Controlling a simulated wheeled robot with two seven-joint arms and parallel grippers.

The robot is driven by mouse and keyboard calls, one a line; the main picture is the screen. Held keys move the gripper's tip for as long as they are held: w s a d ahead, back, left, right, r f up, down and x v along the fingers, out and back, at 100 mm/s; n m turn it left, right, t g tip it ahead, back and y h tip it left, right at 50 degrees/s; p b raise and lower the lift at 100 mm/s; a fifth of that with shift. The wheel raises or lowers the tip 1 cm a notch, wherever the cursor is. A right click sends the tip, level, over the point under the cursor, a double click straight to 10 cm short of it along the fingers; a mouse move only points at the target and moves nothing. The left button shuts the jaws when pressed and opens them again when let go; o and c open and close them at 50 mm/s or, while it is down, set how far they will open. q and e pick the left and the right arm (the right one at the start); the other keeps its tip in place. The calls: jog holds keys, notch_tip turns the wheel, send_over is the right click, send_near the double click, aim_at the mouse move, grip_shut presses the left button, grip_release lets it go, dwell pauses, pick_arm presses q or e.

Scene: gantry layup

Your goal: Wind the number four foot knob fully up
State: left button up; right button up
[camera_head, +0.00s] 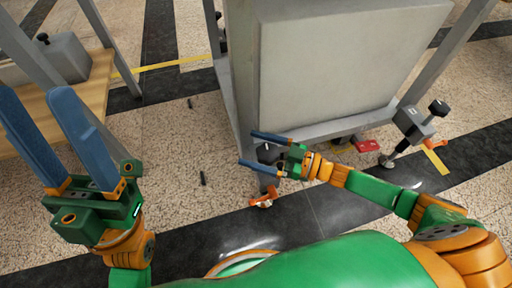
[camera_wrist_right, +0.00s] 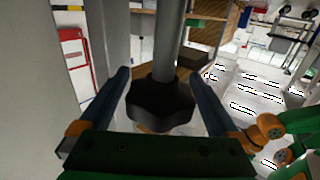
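A black lobed foot knob (camera_head: 268,153) sits at the near left corner of the grey frame, above an orange foot piece (camera_head: 264,197). My right gripper (camera_head: 256,148) is open, with one blue finger on each side of this knob. In the right wrist view the knob (camera_wrist_right: 160,104) hangs on a grey rod between the fingertips, with a narrow gap on both sides. Its number cannot be read. My left gripper (camera_head: 36,92) is open and empty at the left, away from the frame.
The grey frame leg (camera_head: 239,90) stands close beside the right gripper. Another foot with a black knob (camera_head: 438,107) stands at the right. A red object (camera_head: 367,146) lies under the frame. A wooden bench (camera_head: 95,85) is at the left.

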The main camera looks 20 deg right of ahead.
jog(key=p+v, duration=0.1)
jog(key=v, duration=0.6)
jog(key=shift+p, duration=0.35)
